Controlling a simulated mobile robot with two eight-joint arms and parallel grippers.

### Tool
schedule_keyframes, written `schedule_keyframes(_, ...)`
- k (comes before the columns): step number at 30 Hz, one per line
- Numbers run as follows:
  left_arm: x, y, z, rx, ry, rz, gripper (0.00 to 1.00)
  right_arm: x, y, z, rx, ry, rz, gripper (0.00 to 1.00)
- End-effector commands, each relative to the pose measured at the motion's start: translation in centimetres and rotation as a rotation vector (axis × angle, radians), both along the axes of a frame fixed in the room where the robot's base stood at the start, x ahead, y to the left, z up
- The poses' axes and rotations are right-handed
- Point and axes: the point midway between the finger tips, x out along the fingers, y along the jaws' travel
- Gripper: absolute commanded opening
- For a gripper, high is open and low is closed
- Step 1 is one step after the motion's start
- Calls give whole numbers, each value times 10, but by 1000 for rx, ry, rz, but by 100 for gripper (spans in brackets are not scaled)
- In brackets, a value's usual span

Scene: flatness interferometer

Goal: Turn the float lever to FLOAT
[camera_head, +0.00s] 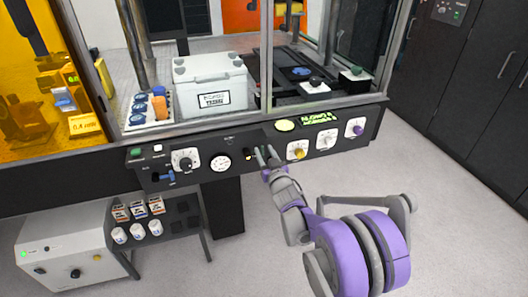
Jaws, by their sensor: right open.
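The control panel (205,180) runs along the front of the machine. My right gripper (266,151) is at the middle of the panel front, open, with its fingers pointing at the panel. Just left of the fingers is a small dark control with a yellow part (249,155); whether the fingers touch it I cannot tell. A blue lever-like control (168,176) sits low at the panel's left end. The labels are too small to read, so which control is the float lever, and its setting, I cannot tell. My left gripper is out of view.
A round gauge (221,162) and a black knob (185,161) are left of my gripper; a yellow knob (297,150), white knob (326,139) and purple knob (355,129) are right. A grey box (70,245) stands lower left. Floor in front is clear.

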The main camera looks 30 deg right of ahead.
Motion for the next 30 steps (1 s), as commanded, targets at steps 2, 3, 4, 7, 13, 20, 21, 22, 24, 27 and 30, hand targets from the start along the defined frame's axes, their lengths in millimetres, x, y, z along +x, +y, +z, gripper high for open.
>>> schedule_keyframes(2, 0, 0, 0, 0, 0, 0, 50, 6, -1, 0, 0, 0, 0, 46)
schedule_keyframes(3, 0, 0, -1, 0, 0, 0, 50, 7, -2, 0, 0, 0, 0, 46)
schedule_keyframes(4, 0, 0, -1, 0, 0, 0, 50, 8, -2, 0, 0, 0, 0, 46)
schedule_keyframes(7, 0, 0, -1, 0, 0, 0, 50, 9, -2, 0, 0, 0, 0, 46)
schedule_keyframes(13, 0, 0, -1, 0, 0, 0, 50, 9, -2, 0, 0, 1, 0, 39)
schedule_keyframes(20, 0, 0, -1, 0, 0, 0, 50, 8, -2, 0, 0, 1, 0, 0)
schedule_keyframes(21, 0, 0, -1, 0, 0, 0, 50, 8, -2, 0, 0, 1, 0, 0)
schedule_keyframes(22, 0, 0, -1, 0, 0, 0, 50, 8, -2, 0, 0, 1, 0, 0)
schedule_keyframes(24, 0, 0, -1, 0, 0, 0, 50, 8, -2, 0, -1, 1, 0, 0)
schedule_keyframes(27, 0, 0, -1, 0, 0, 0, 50, 8, -2, 0, -1, 1, 0, 0)
schedule_keyframes(30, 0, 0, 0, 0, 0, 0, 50, 8, -2, 0, -5, 2, 0, 0)
